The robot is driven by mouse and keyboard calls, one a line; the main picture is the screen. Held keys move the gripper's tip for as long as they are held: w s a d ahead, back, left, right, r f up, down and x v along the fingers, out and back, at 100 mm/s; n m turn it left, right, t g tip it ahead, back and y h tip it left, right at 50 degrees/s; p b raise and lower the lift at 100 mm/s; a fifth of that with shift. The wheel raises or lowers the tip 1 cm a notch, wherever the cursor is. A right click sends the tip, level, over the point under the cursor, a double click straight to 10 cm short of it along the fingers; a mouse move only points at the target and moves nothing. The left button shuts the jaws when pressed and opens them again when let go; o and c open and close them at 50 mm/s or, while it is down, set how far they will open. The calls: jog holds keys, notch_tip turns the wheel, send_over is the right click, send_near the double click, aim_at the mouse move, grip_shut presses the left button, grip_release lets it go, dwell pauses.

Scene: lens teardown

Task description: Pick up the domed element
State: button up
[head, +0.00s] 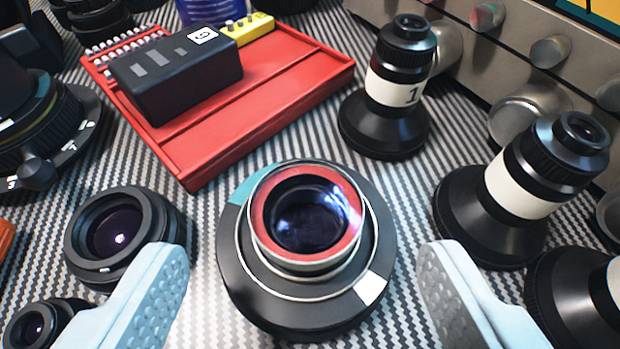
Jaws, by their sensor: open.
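A round lens element with a red ring and dark, glossy, curved glass (306,215) sits in the middle of the head view. It looks like the domed element, though its dome shape is hard to judge from above. It rests on or in a wide black round base (265,305) with a teal patch and a white patch on its rim. My gripper (303,275) is open and empty. One pale blue finger is left of the base and the other is right of it, both apart from it in the picture and nearer the camera.
A black lens (160,215) lies close beside my left finger. Black lens barrels with white bands stand at right (395,85) (520,180), the lower one near my right finger. A red tray (290,80) holding a black box lies behind. The striped mat (215,215) is bare around the base.

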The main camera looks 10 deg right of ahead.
aim_at(307, 215)
jog(key=shift+x, duration=1.6)
jog(key=shift+c, duration=0.4)
jog(key=c, duration=1)
jog(key=shift+r, duration=0.15)
notch_tip(307, 215, up, 10)
